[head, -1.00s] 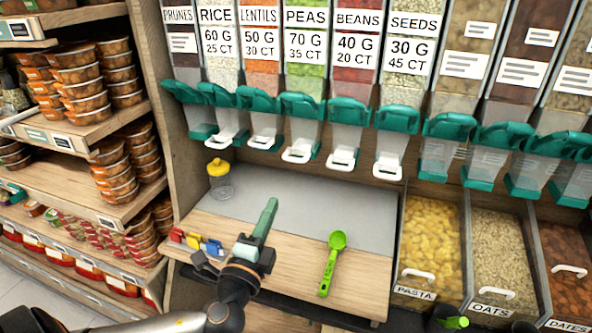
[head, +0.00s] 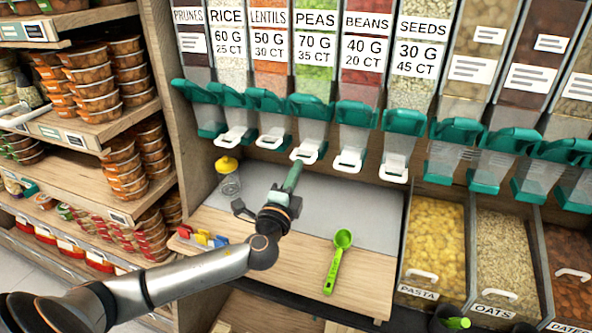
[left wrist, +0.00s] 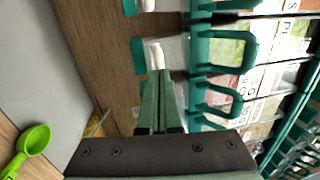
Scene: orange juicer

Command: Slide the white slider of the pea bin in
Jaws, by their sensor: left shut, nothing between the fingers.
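The pea bin (head: 315,78) is the clear dispenser labelled PEAS, 70 G, with a teal spout cover. Its white slider (head: 308,152) sticks out at the bottom of the spout. My left gripper (head: 295,168) is shut and empty, its green fingers pointing up at this slider from just below and in front. In the left wrist view the shut fingertips (left wrist: 160,75) lie right by a white slider (left wrist: 155,56) on a clear chute. I cannot tell whether they touch. My right gripper is not in view.
Neighbouring sliders of the lentils (head: 270,139) and beans (head: 348,160) stick out close on either side. A yellow-lidded jar (head: 228,176), coloured clips (head: 203,238) and a green scoop (head: 340,258) are on the counter (head: 280,265). Food bins (head: 435,245) stand at right.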

